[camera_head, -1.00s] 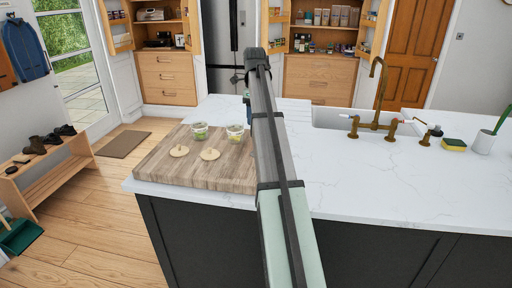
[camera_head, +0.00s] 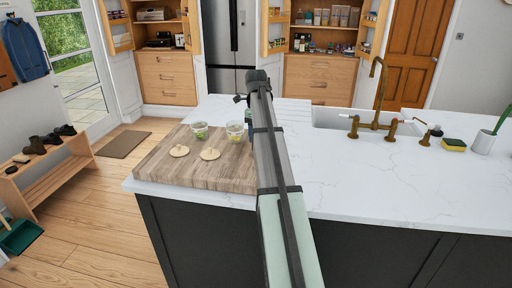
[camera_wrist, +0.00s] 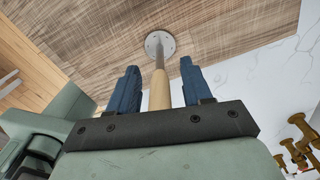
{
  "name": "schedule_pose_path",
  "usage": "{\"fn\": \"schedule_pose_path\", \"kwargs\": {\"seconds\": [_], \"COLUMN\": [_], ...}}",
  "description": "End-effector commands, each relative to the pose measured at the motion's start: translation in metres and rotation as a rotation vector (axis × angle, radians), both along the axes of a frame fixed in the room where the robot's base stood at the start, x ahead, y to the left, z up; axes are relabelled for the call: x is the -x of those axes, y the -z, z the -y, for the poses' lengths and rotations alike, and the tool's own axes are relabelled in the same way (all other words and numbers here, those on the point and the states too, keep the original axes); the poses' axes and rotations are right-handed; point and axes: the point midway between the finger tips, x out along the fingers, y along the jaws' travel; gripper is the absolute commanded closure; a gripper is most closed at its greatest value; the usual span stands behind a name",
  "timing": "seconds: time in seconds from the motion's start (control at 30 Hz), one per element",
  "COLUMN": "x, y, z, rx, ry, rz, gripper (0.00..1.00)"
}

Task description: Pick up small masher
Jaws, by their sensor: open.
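The small masher stands upright on the wooden board, its round perforated metal head (camera_wrist: 160,44) down on the wood and its pale wooden handle (camera_wrist: 160,92) toward me in the wrist view. My gripper (camera_wrist: 161,70) is open, with one blue finger on each side of the masher. Gaps show between the fingers and the handle, so it is not clamped. In the head view my arm hides the masher and most of the gripper.
The thick wooden board (camera_head: 190,178) lies on the white island counter (camera_head: 400,190). A sink with a brass tap (camera_head: 377,95) is at the right.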

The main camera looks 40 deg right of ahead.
Motion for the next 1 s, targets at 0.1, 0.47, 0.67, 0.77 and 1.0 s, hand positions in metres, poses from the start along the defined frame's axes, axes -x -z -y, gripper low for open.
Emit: {"fn": "schedule_pose_path", "kwargs": {"seconds": [0.1,0.47,0.67,0.77,1.0], "x": [-0.0001,-0.0001,-0.0001,-0.0001,-0.0001], "y": [-0.0005,-0.0008,-0.0008,-0.0009,-0.0010], "z": [0.0000,0.0000,0.0000,0.0000,0.0000], "rx": [0.000,0.000,0.000,0.000,0.000], "ry": [0.000,0.000,0.000,0.000,0.000], "rz": [0.000,0.000,0.000,0.000,0.000], "gripper": [0.51,0.84,1.00,1.00,1.00]}}
